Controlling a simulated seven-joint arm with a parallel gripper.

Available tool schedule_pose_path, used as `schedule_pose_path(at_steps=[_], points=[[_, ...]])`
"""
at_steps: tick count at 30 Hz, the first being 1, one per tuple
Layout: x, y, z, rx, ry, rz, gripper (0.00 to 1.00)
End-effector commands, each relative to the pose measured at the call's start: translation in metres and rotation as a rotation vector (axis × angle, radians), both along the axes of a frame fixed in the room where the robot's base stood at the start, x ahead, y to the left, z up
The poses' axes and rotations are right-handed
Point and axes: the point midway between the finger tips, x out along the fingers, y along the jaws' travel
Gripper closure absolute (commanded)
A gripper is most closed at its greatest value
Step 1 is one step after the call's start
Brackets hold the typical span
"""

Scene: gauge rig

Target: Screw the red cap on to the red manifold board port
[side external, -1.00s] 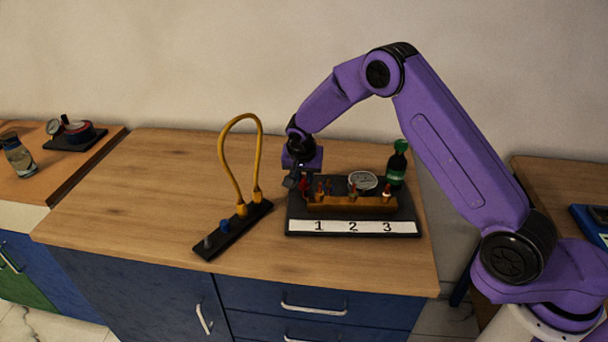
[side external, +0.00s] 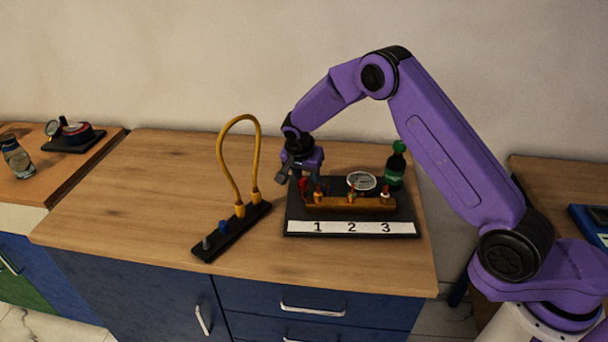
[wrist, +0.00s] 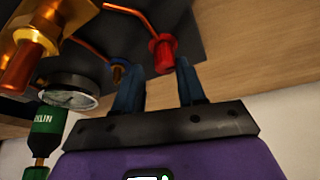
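The manifold board (side external: 295,226) is a black plate with a brass block (side external: 350,204) and a white strip numbered 1, 2, 3. A red fitting (side external: 303,185) shows at its left end. In the wrist view, a red flanged piece (wrist: 163,52) sits at the end of a copper tube; I cannot tell whether it is the cap, the port or both together. My gripper (side external: 292,181) is low over the board's left end. In the wrist view, my gripper's fingers (wrist: 158,72) are apart, with the red piece just beyond and between their tips. Nothing is clearly held.
A gauge (side external: 361,181) and a green bottle (side external: 397,165) stand at the board's back right. A blue fitting (wrist: 118,72) is close to my left finger. Left of the board, a dark strip (side external: 225,241) carries a tall yellow hose loop (side external: 225,150). Bare tabletop lies farther left.

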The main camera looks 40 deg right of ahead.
Motion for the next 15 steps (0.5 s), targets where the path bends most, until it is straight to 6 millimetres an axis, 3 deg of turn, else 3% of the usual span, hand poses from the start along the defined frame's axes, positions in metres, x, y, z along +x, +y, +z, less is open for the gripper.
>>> schedule_pose_path(at_steps=[6,9,15], points=[[-0.0008,0.0033,-0.0011,0.002,0.002,0.005,0.61],[-0.0007,0.004,-0.0011,0.002,0.002,0.006,0.32],[-0.0006,0.0049,-0.0011,0.003,0.001,0.008,0.32]])
